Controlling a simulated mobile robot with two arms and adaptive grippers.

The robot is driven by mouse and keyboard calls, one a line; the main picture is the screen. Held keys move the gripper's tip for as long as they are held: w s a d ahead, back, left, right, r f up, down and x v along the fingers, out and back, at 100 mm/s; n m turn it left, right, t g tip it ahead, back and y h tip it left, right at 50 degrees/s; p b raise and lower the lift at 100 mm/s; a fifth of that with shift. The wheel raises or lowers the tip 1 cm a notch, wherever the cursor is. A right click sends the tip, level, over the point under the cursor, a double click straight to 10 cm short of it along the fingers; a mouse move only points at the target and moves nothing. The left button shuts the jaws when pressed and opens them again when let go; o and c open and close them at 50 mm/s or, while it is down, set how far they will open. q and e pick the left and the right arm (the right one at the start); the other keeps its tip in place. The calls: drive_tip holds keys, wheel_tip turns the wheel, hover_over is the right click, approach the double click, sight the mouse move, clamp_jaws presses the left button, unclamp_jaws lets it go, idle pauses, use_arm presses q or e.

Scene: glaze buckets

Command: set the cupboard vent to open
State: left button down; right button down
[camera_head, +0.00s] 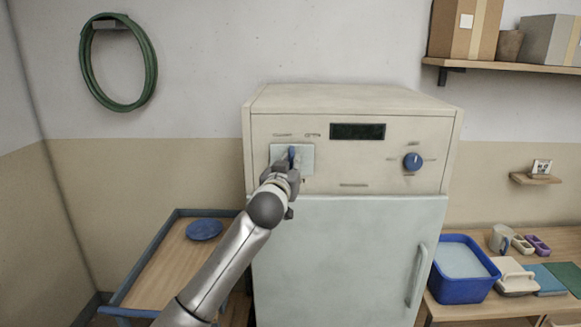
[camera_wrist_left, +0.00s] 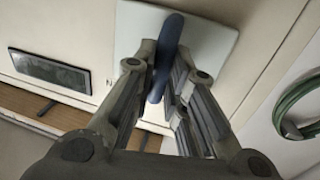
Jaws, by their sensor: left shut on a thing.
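The cupboard (camera_head: 340,250) is a cream and pale green cabinet in the middle of the head view. On its upper panel is a light square plate (camera_head: 306,158) with a blue lever (camera_head: 291,154). The lever shows as a long blue handle in the left wrist view (camera_wrist_left: 168,45). My left gripper (camera_head: 284,172) is at the plate, its fingers on both sides of the lever and shut on it. The gripper hides the lower part of the lever and plate. My right gripper is in neither view.
A blue round knob (camera_head: 413,161) and a dark display (camera_head: 357,131) are on the same panel. A trolley (camera_head: 150,262) with a blue disc (camera_head: 205,229) stands left. A blue tub (camera_head: 462,289) stands right. A green hose (camera_head: 153,65) hangs on the wall.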

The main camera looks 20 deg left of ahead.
use_arm(q)
drive_tip(key=shift+d, duration=0.1)
drive_tip(key=d+b, duration=0.1)
drive_tip(key=d, duration=0.1)
drive_tip(key=w+d, duration=0.1)
drive_tip(key=d, duration=0.2)
drive_tip(key=w+d+b, duration=0.1)
drive_tip(key=d, duration=0.1)
drive_tip(key=shift+w+d+b, duration=0.1)
drive_tip(key=shift+d+b, duration=0.2)
drive_tip(key=shift+d, duration=0.05)
drive_tip(key=shift+r, duration=0.1)
drive_tip(key=c, duration=1.8)
unclamp_jaws()
drive_tip(key=o, duration=0.3)
drive_tip(key=shift+w+d, duration=0.1)
drive_tip(key=shift+d, duration=0.15)
drive_tip(key=shift+o, duration=0.2)
drive_tip(key=shift+a, duration=0.15)
